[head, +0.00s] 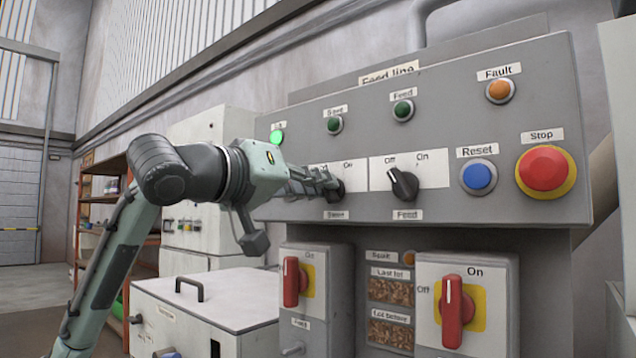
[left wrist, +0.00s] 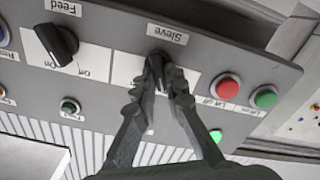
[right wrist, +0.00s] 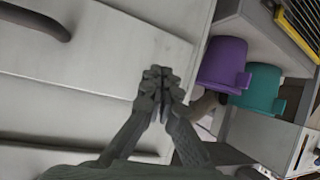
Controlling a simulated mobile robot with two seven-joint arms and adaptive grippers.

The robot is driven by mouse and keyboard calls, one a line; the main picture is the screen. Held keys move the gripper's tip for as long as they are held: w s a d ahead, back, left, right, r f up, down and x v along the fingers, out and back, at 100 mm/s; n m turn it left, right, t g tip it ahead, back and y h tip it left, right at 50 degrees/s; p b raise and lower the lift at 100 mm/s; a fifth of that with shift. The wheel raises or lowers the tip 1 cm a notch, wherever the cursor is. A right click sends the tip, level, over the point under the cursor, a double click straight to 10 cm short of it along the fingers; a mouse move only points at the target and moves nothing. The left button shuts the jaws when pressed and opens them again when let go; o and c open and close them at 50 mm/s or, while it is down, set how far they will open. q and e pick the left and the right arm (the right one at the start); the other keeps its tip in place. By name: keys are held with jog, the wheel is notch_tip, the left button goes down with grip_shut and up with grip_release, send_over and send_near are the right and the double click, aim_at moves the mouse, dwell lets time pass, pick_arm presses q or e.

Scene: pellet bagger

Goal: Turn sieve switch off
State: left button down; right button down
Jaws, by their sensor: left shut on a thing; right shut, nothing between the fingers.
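The black sieve switch (head: 337,188) sits on its white plate on the grey panel, above a label that reads Sieve in the left wrist view. My left gripper (head: 322,184) reaches it from the left, its fingers shut around the knob. In the left wrist view, which is upside down, the fingertips (left wrist: 166,82) close on both sides of the sieve knob (left wrist: 157,60). The fingers partly cover the knob, so its exact pointing is unclear. The sieve lamp (head: 335,125) above looks unlit. My right gripper (right wrist: 162,84) is shut and empty, over pale grey surfaces.
The feed switch (head: 403,184) is close to the right and points up-left toward Off. Further right are a blue reset button (head: 479,176) and a red stop button (head: 545,169). A green lamp (head: 276,136) is lit at left. Red-handled switches (head: 457,312) are below.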

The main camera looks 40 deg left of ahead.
pick_arm(q)
jog(key=shift+n, duration=0.3)
jog(key=c, duration=1.6)
grip_release()
jog(key=s, duration=0.8)
jog(key=s+a, duration=0.1)
jog(key=s, duration=0.3)
